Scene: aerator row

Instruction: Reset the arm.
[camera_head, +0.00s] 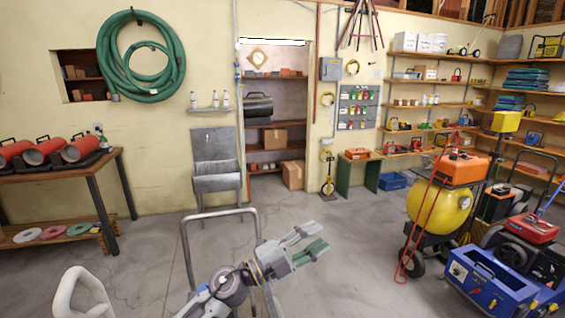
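My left gripper (312,241) is in the lower middle of the head view, at the end of my arm that comes in from the bottom edge. It points up and to the right over the bare concrete floor. Its two fingers lie side by side with a gap between them, and one shows a green pad. I see nothing between the fingers. My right gripper is not in view.
A grey tubular frame (219,213) stands close behind my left arm. A table with red cylinders (43,151) is at left. A yellow tank cart (440,206) and a blue machine (487,281) stand at right.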

